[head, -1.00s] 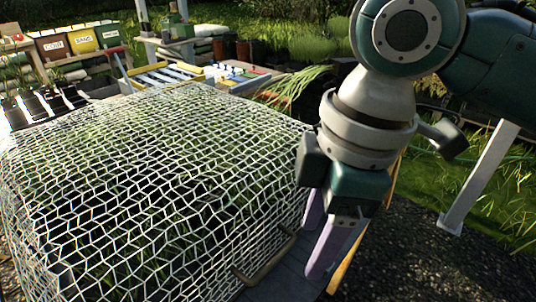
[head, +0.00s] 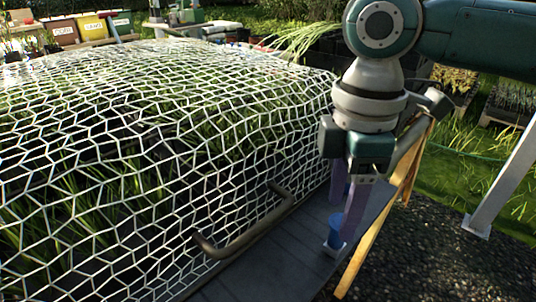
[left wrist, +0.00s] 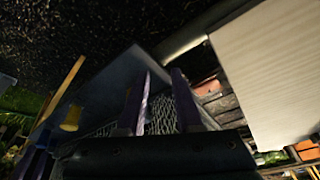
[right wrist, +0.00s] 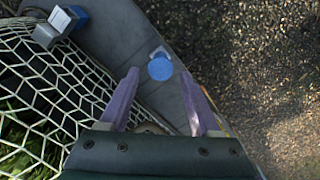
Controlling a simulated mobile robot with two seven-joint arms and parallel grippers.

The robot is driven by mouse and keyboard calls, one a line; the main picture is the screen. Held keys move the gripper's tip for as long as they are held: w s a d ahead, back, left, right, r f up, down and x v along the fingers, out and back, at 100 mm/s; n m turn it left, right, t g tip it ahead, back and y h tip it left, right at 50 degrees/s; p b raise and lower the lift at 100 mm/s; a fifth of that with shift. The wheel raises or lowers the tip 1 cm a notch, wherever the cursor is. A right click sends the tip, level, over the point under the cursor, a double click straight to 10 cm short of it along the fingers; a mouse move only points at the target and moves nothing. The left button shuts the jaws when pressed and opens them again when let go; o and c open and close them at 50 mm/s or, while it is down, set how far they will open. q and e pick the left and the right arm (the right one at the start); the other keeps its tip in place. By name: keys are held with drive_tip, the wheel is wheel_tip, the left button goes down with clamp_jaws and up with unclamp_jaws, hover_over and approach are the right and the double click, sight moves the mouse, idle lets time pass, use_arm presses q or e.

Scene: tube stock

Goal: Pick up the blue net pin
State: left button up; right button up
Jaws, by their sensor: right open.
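The blue net pin (head: 335,232) stands on the grey board beside the net, with a pale square base under its blue top. In the right wrist view its round blue top (right wrist: 160,68) shows between and ahead of the fingertips. My right gripper (head: 346,212) points down, open and empty, with its purple fingers close to the pin; contact cannot be told. One finger partly overlaps the pin in the head view. My left gripper (left wrist: 160,75) is outside the head view; its purple fingers are apart with only background between them.
White net (head: 130,150) drapes over grassy plants at left. A brown curved handle (head: 245,230) lies at its edge. A grey block with a blue part (right wrist: 62,22) sits by the net. A wooden strip (head: 375,225) borders the board; gravel (head: 440,265) is right.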

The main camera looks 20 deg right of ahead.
sight(334, 221)
wheel_tip(334, 221, down, 4)
drive_tip(key=shift+s+d+f+b, duration=0.1)
drive_tip(key=shift+d+b, duration=0.05)
drive_tip(key=shift+b, duration=0.4)
clamp_jaws()
